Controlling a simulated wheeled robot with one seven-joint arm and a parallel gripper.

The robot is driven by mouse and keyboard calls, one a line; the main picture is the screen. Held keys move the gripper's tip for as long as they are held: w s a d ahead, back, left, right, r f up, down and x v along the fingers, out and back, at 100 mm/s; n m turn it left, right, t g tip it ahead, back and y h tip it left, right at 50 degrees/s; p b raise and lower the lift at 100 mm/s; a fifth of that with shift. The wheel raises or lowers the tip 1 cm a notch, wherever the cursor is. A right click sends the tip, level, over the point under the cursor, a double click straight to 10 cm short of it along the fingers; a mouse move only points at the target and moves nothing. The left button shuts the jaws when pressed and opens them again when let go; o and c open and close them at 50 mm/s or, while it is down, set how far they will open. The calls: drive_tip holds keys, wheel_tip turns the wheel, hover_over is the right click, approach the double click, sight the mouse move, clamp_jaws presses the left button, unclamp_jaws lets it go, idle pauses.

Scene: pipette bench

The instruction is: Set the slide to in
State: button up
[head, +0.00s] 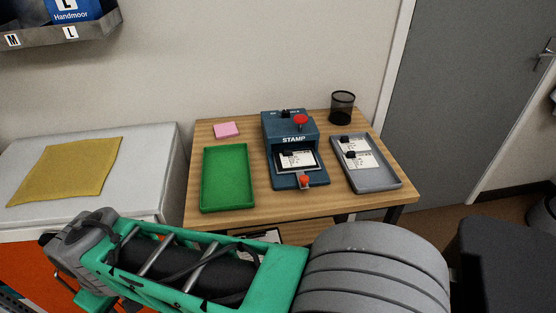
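A dark blue stamp machine (270,130) marked STAMP stands on the wooden table in the head view. It has a red knob (300,119) on top and a small black part beside that. Below the STAMP label, a dark-framed slide (320,165) carries a white card (297,160) and lies over the machine's base. A small red handle (304,181) sits at the machine's front edge. How far out the slide stands is hard to tell from here. My green and grey arm crosses the foreground, apart from the machine. My gripper is not in view.
A green tray (228,203) is left of the machine, with a pink pad (227,130) behind it. A grey tray (380,185) with white cards is to the right, before a black mesh cup (342,107). A yellow cloth (66,171) lies on the white surface at left.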

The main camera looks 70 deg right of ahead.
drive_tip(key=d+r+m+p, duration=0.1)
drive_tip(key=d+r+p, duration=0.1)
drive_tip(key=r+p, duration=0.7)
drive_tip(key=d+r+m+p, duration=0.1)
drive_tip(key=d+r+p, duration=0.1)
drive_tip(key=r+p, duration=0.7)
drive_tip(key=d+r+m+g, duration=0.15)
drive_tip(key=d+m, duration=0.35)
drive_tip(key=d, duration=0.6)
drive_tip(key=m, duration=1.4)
approach(304, 177)
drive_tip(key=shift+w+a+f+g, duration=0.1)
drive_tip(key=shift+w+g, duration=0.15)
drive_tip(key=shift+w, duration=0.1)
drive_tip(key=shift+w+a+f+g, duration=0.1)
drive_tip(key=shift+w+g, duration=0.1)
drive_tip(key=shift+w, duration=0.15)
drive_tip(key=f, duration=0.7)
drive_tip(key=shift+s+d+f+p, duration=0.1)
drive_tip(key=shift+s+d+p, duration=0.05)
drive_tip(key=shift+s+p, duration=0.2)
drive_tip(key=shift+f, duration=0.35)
